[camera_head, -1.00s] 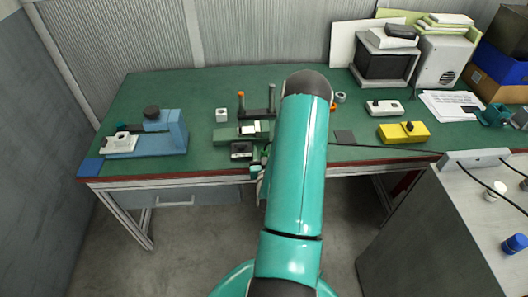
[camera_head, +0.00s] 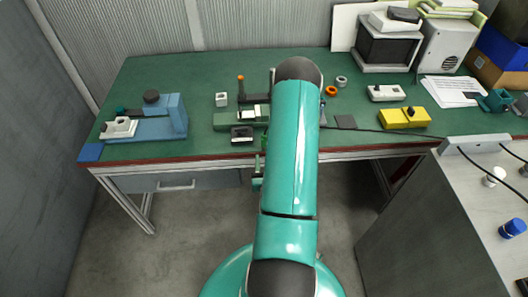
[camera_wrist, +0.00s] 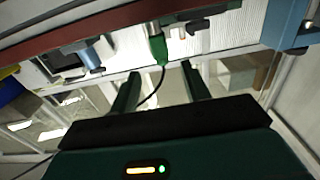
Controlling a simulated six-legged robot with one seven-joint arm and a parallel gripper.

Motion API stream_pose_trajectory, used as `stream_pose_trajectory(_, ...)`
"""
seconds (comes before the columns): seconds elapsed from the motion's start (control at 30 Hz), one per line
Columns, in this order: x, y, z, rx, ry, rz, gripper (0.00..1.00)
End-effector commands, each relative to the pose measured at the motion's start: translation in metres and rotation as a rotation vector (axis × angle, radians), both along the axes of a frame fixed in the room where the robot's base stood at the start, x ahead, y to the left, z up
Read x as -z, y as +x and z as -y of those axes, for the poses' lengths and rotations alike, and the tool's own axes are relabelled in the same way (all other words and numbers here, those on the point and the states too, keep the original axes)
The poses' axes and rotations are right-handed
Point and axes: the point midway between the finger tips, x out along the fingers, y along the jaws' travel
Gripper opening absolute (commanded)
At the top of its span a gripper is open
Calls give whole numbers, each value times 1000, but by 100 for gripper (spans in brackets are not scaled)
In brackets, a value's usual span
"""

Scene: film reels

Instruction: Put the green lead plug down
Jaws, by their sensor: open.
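The green lead plug (camera_wrist: 158,46) shows in the wrist view, with a dark lead running down from it. It sits at the dark device by the bench edge, beyond my fingertips. I cannot tell whether it is seated in anything. My gripper (camera_wrist: 158,73) is open, its two dark green fingers apart with a gap between them and the plug. The lead passes between the fingers. In the head view my arm hides most of the gripper and the plug; a small green part shows beside the arm at the bench's front edge.
The green bench top (camera_head: 205,75) holds a dark green fixture (camera_head: 228,120), a blue device (camera_head: 165,120) at left, a yellow box (camera_head: 403,118) and a white box (camera_head: 385,92) at right. A grey cabinet (camera_head: 440,215) stands at front right. The floor left of my arm is clear.

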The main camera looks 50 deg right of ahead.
Motion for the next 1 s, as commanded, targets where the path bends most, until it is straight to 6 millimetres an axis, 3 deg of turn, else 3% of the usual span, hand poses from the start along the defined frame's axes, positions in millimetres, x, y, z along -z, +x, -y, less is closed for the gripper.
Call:
stream_pose_trajectory(0.23,-1,-2,-3,-2,0,-1,47)
stream_pose_trajectory(0.33,-5,8,-1,-23,5,-14,47)
stream_pose_trajectory(0.67,-50,100,-13,-221,87,-191,47)
stream_pose_trajectory(0.8,-78,134,-33,-301,129,-285,47)
stream_pose_trajectory(1.0,-124,166,-76,-398,187,-414,47)
